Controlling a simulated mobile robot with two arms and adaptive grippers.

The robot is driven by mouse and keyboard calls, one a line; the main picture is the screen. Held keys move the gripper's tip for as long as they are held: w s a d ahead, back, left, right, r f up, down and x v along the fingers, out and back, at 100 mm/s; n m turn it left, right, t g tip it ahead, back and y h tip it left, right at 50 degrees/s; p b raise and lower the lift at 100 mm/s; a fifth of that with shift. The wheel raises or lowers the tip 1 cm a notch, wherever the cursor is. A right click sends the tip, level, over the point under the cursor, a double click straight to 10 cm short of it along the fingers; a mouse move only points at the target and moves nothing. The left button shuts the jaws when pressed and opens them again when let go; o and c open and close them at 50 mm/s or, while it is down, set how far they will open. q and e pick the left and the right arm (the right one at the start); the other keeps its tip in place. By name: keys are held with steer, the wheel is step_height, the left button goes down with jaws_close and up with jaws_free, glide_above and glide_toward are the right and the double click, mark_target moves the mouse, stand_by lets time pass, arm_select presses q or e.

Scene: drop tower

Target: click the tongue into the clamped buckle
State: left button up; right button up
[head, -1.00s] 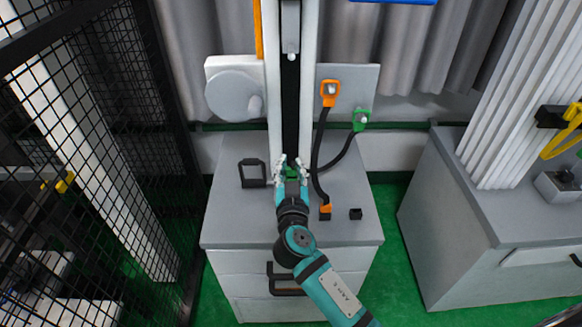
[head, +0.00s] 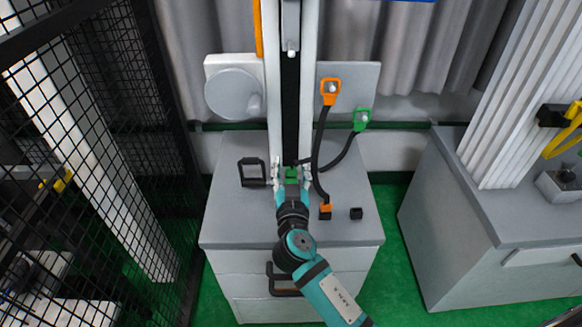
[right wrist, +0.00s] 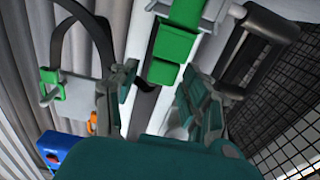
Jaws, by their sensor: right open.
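My right gripper (head: 291,168) is open at the foot of the white column, its fingers spread on either side of a green piece (head: 292,174). In the right wrist view a green block (right wrist: 184,28), apparently the clamped buckle, sits between pale clamp parts. A smaller green part (right wrist: 164,73), apparently the tongue, adjoins its lower end, between my open fingers (right wrist: 160,92) and apart from them. I cannot tell whether it is fully seated. A black strap (head: 341,150) runs from a green anchor (head: 362,119) towards the green piece. My left gripper is out of view.
An orange anchor (head: 330,91) has a black strap ending in an orange piece (head: 325,209) on the grey cabinet (head: 235,222). A black handle frame (head: 252,172) stands left of my gripper. Black mesh fencing (head: 95,130) is at left.

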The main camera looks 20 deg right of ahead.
steer(key=v, duration=1.1)
steer(key=shift+s, duration=0.2)
